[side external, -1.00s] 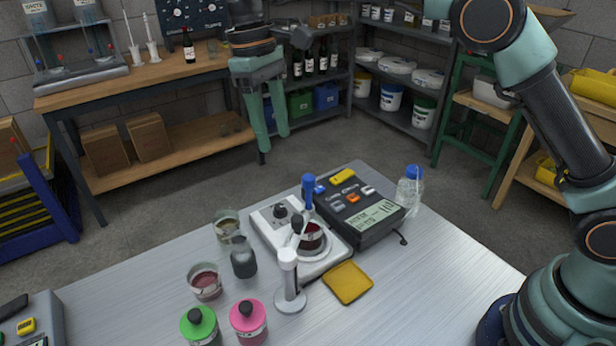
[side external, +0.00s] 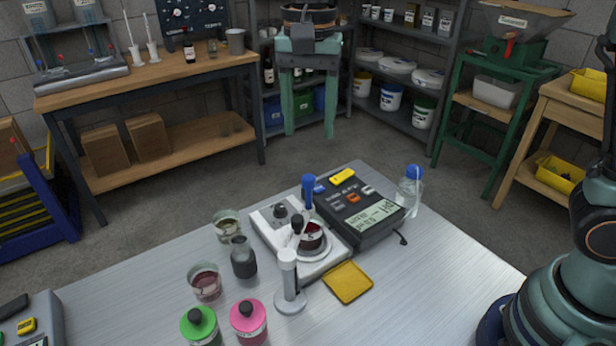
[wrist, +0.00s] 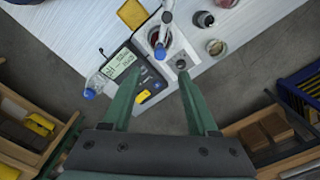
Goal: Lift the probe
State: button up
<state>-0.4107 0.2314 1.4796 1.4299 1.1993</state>
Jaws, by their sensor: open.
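The probe, with a blue upper body (side external: 308,190), stands roughly upright at a beaker of dark red liquid (side external: 312,238) on the white stirrer (side external: 268,225). Its lower end is hidden. In the wrist view its blue top (wrist: 160,52) shows beyond my fingertips. A pale holder stand (side external: 288,280) reaches toward the beaker. The dark pH meter (side external: 372,225) sits just right of the stirrer. My gripper (side external: 310,135) is open and empty, pointing down, above and apart from the probe; its two green fingers (wrist: 158,78) also show in the wrist view.
A blue-capped clear bottle (side external: 411,190) stands right of the meter. A yellow tray (side external: 347,282) lies in front. Glass beakers (side external: 205,284), a grey bottle (side external: 243,258) and green-capped (side external: 199,322) and pink-capped (side external: 248,320) bottles stand left. The bench's right side is clear.

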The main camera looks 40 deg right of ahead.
aim_at(309, 177)
notch_tip(309, 177, down, 10)
jog(key=shift+r, duration=0.2)
grip_shut()
jog(key=shift+r, duration=0.1)
dwell(1.4)
